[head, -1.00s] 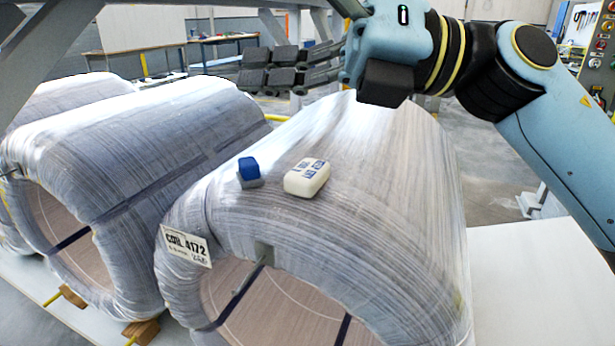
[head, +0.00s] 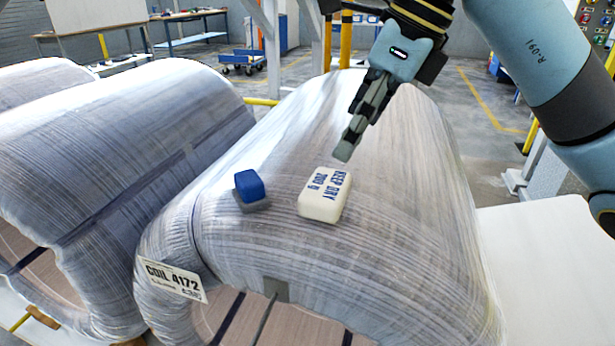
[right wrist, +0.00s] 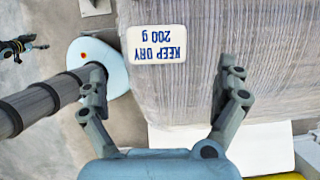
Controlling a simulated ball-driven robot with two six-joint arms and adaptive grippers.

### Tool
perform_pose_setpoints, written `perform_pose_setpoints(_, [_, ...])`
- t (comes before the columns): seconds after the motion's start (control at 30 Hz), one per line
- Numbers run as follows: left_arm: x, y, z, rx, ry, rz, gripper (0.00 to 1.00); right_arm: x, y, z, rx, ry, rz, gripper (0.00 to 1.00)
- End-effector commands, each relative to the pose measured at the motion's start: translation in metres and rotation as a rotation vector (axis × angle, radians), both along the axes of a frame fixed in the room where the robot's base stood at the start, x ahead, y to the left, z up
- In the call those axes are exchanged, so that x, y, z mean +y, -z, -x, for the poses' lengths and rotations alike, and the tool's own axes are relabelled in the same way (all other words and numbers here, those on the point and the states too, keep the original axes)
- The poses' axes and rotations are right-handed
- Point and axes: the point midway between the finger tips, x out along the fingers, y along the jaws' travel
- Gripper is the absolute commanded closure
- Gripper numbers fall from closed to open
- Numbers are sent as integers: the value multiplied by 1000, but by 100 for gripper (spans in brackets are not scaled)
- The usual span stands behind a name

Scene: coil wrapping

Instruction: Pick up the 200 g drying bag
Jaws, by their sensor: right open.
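The drying bag (head: 325,197) is a small white block with blue "KEEP DRY 200 g" lettering. It lies on top of the wrapped coil (head: 400,240) labelled 4172. In the right wrist view the bag (right wrist: 156,44) lies beyond the fingertips, between their lines, nearer the left finger. My right gripper (head: 343,152) points down, just above and behind the bag in the head view, apart from it. In the right wrist view the right gripper (right wrist: 165,78) is open with nothing between its fingers.
A blue block on a grey base (head: 250,187) sits on the coil left of the bag. A paper label (head: 172,279) hangs on the coil's front edge. Another wrapped coil (head: 130,130) stands to the left. A white surface (head: 540,250) lies to the right.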

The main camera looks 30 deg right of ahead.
Motion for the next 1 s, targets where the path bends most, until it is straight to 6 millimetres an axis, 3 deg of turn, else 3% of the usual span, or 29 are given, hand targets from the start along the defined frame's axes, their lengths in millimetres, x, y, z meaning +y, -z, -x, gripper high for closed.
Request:
perform_pose_setpoints(0.07, [0, 3, 6, 9, -1, 0, 30, 4, 12, -3, 5, 0, -5, 0])
perform_pose_setpoints(0.2, [0, 7, 37, 53, -2, 0, 30, 10, 35, -10, 5, 1, -6, 0])
perform_pose_setpoints(0.37, [0, 9, 60, 86, -2, -1, 30, 13, 49, -14, 4, -1, -3, 0])
perform_pose_setpoints(0.47, [0, 8, 57, 81, -2, 0, 30, 15, 57, -16, 5, 0, -4, 0])
perform_pose_setpoints(0.73, [0, 8, 23, 30, 0, 0, 30, 25, 94, -26, 3, -1, -4, 0])
perform_pose_setpoints(1.0, [0, 8, 30, 42, -1, 1, 30, 25, 98, -27, 2, -1, -2, 0])
